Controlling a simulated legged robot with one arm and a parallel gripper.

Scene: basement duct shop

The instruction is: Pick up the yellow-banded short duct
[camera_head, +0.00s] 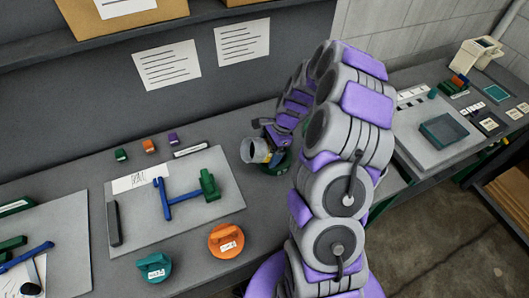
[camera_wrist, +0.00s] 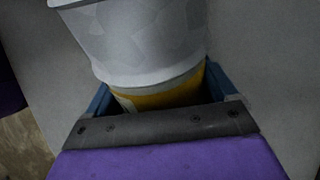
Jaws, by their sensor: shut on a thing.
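The yellow-banded short duct (camera_head: 250,151) is a grey metal tube with a yellow band. In the head view it lies tilted on its side, its open end toward the left, above or on the bench. In the wrist view the duct (camera_wrist: 145,40) fills the upper middle, with its yellow band low between the blue fingers. My gripper (camera_head: 268,146) is shut on the duct around the band; it also shows in the wrist view (camera_wrist: 165,90). I cannot tell whether the duct touches the bench.
A green round piece (camera_head: 282,165) is just right of the duct, partly hidden by my arm. A grey board (camera_head: 150,235) with blue and green parts lies to the left. Teal (camera_head: 154,267) and orange (camera_head: 227,241) round pieces sit at the front. A wall (camera_head: 100,110) stands behind.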

